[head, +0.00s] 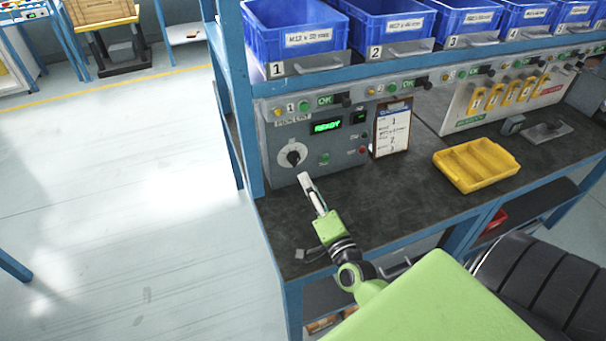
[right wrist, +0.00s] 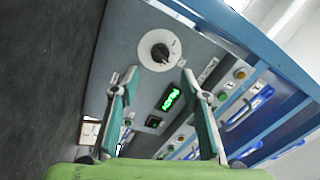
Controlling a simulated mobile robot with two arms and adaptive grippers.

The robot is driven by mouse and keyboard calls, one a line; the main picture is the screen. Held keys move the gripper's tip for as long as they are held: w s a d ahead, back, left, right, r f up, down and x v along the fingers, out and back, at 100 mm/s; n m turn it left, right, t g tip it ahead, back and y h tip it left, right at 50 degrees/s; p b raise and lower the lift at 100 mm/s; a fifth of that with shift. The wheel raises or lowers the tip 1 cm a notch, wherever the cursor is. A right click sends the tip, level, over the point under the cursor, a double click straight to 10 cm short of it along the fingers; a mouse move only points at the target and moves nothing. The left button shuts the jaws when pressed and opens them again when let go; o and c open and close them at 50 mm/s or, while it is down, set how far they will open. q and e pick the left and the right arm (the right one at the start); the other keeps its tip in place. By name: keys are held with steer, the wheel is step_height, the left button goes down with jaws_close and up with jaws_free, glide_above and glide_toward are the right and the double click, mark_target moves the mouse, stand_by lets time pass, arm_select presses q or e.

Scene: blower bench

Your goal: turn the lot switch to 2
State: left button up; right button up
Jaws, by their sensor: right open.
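The lot switch (head: 292,154) is a dark rotary knob on a round white dial, low on the left of the grey control panel (head: 345,158). The panel's green display reads READY. The dial's marks are too small to read. In the right wrist view the knob (right wrist: 160,53) lies ahead of the fingertips, between them and apart from them. My right gripper (head: 305,180) is just in front of the dial, below and right of it in the head view. It is open and empty, its green-padded fingers (right wrist: 158,80) spread. My left gripper is not in view.
A clipboard (head: 392,130) stands right of the panel. A yellow tray (head: 477,164) lies on the dark bench top (head: 400,195). Blue bins (head: 296,28) line the shelf above. A blue post (head: 238,100) stands close left of the panel. The bench front is mostly clear.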

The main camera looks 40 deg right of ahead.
steer(key=shift+v, duration=1.55)
